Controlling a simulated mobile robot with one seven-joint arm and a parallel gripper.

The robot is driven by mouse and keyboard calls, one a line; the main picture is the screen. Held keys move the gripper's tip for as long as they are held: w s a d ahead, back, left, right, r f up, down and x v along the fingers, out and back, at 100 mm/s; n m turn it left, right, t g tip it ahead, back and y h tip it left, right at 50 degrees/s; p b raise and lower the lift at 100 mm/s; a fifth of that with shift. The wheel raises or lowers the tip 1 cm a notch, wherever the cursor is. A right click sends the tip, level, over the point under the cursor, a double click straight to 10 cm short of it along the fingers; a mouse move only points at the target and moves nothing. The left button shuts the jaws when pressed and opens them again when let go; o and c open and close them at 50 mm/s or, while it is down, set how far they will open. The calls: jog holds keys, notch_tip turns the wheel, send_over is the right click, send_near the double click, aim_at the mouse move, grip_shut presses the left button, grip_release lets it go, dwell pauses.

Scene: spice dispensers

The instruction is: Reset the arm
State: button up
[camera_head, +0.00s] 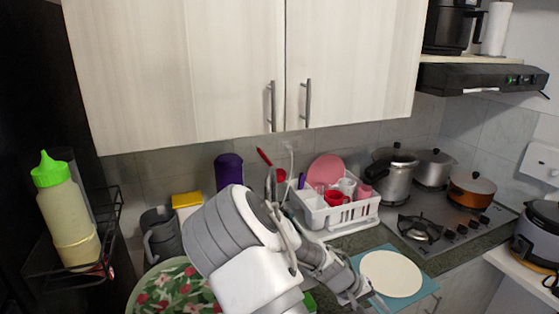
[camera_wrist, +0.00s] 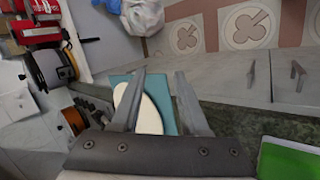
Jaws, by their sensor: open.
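My arm reaches in from the bottom middle of the head camera view, toward the right. My gripper (camera_head: 364,294) is beside the left edge of a round cream plate or board (camera_head: 392,272) on a teal mat (camera_head: 430,284). In the wrist view my gripper (camera_wrist: 160,72) has its two grey fingers spread apart with nothing held between them. The cream disc (camera_wrist: 149,116) and teal mat (camera_wrist: 168,122) show behind the fingers, apart from them as far as I can tell.
A green-capped squeeze bottle (camera_head: 68,215) stands on a black wire rack at left. A white dish rack (camera_head: 337,218) and steel pots (camera_head: 395,177) stand behind my arm. Pale cupboards (camera_head: 190,65) hang above. A green item (camera_wrist: 288,162) lies at lower right in the wrist view.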

jog(key=s+a+r+t+y, duration=0.2)
jog(key=s+a+r+y, duration=0.2)
jog(key=s+r, duration=0.6)
jog(key=s+a+r+t+y, duration=0.3)
jog(key=s+a+r, duration=0.2)
jog(key=s+r, duration=0.6)
notch_tip(320, 180, up, 7)
jog(key=shift+a+r+y, duration=0.1)
jog(key=shift+a+y, duration=0.3)
